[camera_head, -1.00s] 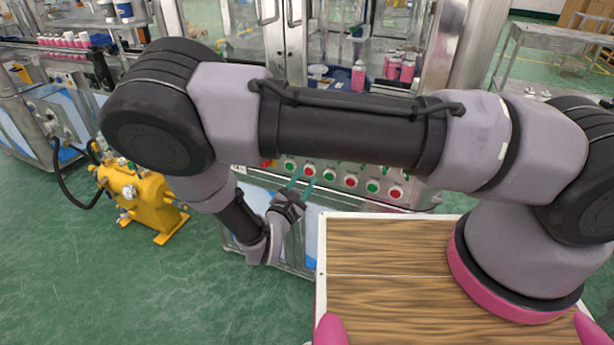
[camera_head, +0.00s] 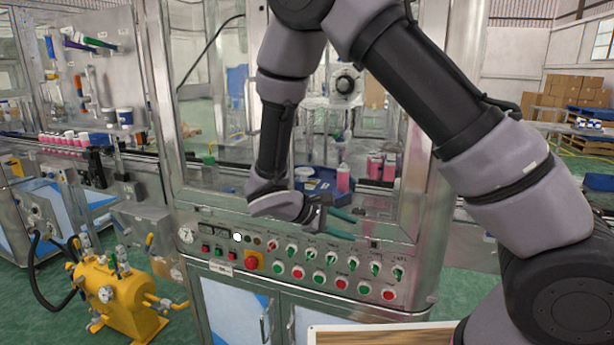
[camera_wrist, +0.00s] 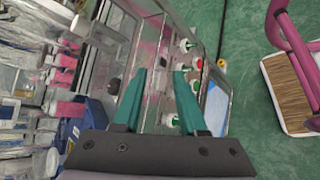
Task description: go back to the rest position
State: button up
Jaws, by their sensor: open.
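My gripper (camera_head: 346,226) has two green fingers and is in front of the crimping machine, just above its row of buttons and knobs. The fingers point right in the head view. In the wrist view my gripper (camera_wrist: 163,95) shows its two fingers apart, with nothing between them. The machine's control panel (camera_head: 215,232) has red and green buttons and lies behind and below the fingers. I cannot tell how far the fingers are from the panel.
Pink bottles (camera_head: 343,178) and a blue holder (camera_head: 318,188) are inside the machine. A steel frame post (camera_head: 415,240) stands right of my gripper. A yellow pump unit (camera_head: 118,300) stands on the floor at left. Green floor (camera_wrist: 235,40) is open beside the machine.

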jog(key=s+d+r+m+t+y, duration=0.1)
jog(key=s+d+r+m+y, duration=0.3)
jog(key=r, duration=0.6)
jog(key=s+d+r+m+y, duration=0.4)
jog(key=d+r+m, duration=0.2)
jog(key=r, duration=0.3)
jog(key=s+d+r+m+t+y, duration=0.1)
jog(key=s+d+r+m+y, duration=0.3)
jog(key=r, duration=0.6)
jog(key=shift+d+r+m+t+y, duration=0.35)
jog(key=shift+d+m, duration=0.25)
jog(key=shift+m, duration=0.6)
jog(key=w+a+f+n+g+h, duration=0.2)
jog(key=w+f+n+g, duration=0.1)
jog(key=f, duration=0.3)
jog(key=w+a+f+n+g+h, duration=0.2)
jog(key=w+f+n+g+h, duration=0.15)
jog(key=f, duration=0.35)
jog(key=n+t+h, duration=0.3)
jog(key=n+t, duration=1.3)
jog(key=n, duration=0.8)
send_near(310, 257)
jog(key=x, duration=0.9)
